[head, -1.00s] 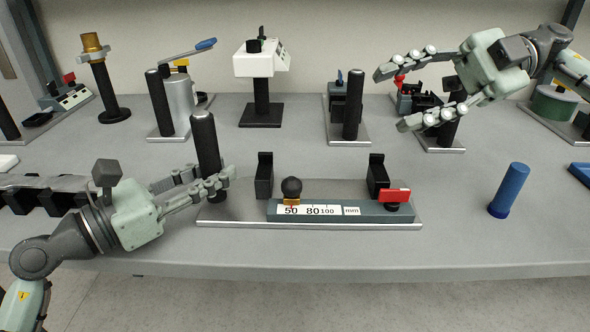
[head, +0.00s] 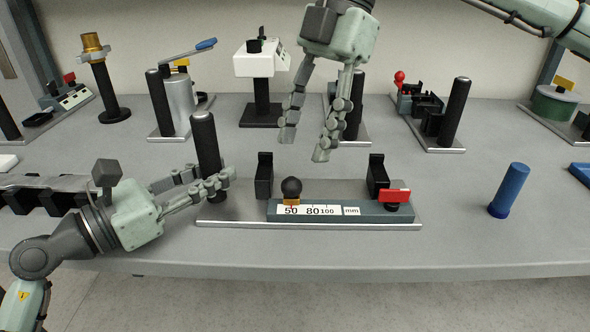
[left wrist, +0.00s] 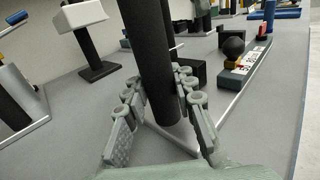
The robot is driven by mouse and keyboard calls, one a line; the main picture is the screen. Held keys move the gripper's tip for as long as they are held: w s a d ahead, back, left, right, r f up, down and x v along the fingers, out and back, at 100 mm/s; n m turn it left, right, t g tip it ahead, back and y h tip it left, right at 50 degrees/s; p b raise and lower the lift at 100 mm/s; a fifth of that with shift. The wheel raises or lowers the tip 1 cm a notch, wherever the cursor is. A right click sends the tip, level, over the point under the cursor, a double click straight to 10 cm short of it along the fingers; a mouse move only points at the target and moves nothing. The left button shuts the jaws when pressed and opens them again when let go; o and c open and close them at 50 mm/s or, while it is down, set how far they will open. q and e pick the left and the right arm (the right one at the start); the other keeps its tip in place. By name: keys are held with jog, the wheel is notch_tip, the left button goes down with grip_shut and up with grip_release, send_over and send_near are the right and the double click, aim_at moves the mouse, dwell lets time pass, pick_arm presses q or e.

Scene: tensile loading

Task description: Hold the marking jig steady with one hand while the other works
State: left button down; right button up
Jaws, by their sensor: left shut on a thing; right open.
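The marking jig (head: 240,213) is a flat metal plate at the front middle of the bench. It carries a scale bar marked 50, 80, 100 mm (head: 350,211), a black ball knob (head: 291,187), a red tab (head: 395,195), two black upright blocks and a black post (head: 204,135) at its left end. My left gripper (head: 212,180) is shut around the post's lower part; the left wrist view shows its fingers on both sides of the post (left wrist: 150,60). My right gripper (head: 304,148) is open and empty, pointing down above and behind the jig's middle.
A blue cylinder (head: 509,190) stands right of the jig. Behind are a lever device (head: 180,95), a white-headed stand (head: 262,62), a brass-topped stand (head: 93,45) and a fixture with a red knob (head: 420,103). Bench between jig and blue cylinder is clear.

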aim_at(292, 190)
jog(key=x, duration=0.5)
jog(key=shift+s+f, duration=0.1)
jog(key=shift+f, duration=0.3)
jog(key=shift+c, duration=0.4)
grip_shut()
